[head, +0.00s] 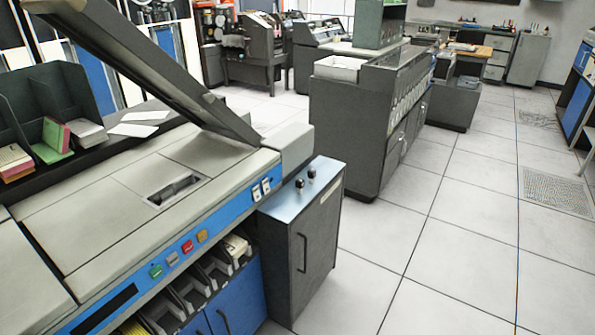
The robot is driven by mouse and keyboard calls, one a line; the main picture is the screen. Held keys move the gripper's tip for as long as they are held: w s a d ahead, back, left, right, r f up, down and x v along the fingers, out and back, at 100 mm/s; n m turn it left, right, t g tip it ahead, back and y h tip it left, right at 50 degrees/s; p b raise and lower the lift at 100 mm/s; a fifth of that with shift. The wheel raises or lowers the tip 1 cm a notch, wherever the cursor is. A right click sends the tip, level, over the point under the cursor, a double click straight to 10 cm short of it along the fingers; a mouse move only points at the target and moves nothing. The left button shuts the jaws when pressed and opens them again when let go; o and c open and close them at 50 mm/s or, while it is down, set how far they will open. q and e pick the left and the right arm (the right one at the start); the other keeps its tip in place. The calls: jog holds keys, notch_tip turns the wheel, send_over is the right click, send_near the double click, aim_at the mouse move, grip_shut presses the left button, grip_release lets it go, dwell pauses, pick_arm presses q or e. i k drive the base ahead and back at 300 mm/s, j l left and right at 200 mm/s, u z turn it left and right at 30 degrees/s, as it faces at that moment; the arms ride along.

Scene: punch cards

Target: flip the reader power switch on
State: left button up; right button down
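The card reader (105,205) is a large beige and grey machine at the left with a blue front strip. Two small pale switches (261,190) sit side by side at the right end of the strip. Their positions and any labels are too small to read, so I cannot tell which is the power switch or whether it is on. Further left on the strip are a green button (155,270), a pale button (172,258), a red button (187,246) and an orange button (202,236). Neither of my grippers is in view.
A long dark panel (150,70) slants over the reader's back. A grey cabinet (300,245) with two black knobs on top stands against the reader's right end. Card stacks (53,140) sit in a dark rack behind. Tiled floor (430,255) is clear at the right.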

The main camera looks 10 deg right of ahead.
aim_at(266, 188)
jog(key=i+l, duration=0.2)
jog(key=i, duration=0.25)
jog(key=i+l+z, duration=0.15)
jog(key=i, duration=0.35)
jog(key=i+j, duration=0.45)
jog(key=i+z, duration=0.05)
jog(key=i, duration=0.05)
